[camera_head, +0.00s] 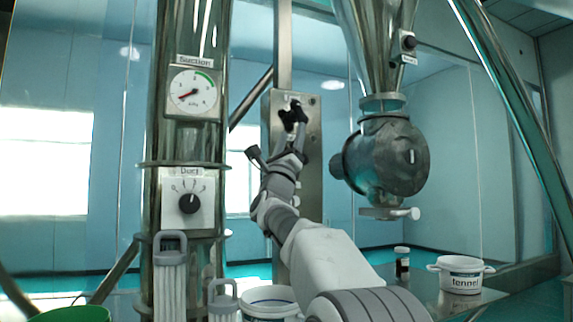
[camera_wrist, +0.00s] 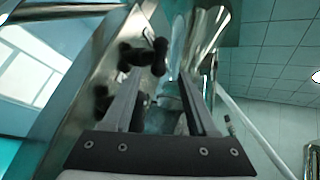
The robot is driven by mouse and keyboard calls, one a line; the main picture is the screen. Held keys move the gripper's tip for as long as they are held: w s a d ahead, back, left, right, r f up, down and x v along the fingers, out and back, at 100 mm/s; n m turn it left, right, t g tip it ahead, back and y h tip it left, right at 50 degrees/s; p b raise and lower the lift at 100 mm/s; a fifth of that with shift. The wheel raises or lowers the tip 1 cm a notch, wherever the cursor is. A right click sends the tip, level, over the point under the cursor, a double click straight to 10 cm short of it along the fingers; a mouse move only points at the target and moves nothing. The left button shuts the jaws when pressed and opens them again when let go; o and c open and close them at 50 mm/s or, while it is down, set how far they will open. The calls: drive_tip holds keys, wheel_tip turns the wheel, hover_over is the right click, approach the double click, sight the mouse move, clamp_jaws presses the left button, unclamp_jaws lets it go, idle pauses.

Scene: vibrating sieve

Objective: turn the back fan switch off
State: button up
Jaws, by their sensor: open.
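A grey metal panel (camera_head: 311,158) stands upright behind my arm, and its face also shows at the left of the wrist view (camera_wrist: 86,62). Black knob-like parts (camera_wrist: 146,55) stand out from it beside and beyond my left finger. In the head view, dark parts at the upper panel overlap my gripper (camera_head: 294,122), so I cannot tell which belong to a switch. No label or on/off position is readable there. My gripper (camera_wrist: 163,78) is open, with its two long fingers apart and nothing clearly held between them. Contact with the black parts cannot be told.
A steel column at left carries a suction gauge (camera_head: 194,92) and a duct dial (camera_head: 188,202). A hopper with a round steel housing (camera_head: 391,157) hangs right of the panel. A fennel tub (camera_head: 460,273) and a small dark bottle (camera_head: 402,264) stand at lower right.

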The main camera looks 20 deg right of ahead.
drive_tip(key=b+v, duration=0.1)
drive_tip(key=v, duration=0.5)
drive_tip(key=shift+s+a+f, duration=0.15)
drive_tip(key=shift+f, duration=0.05)
idle(0.4)
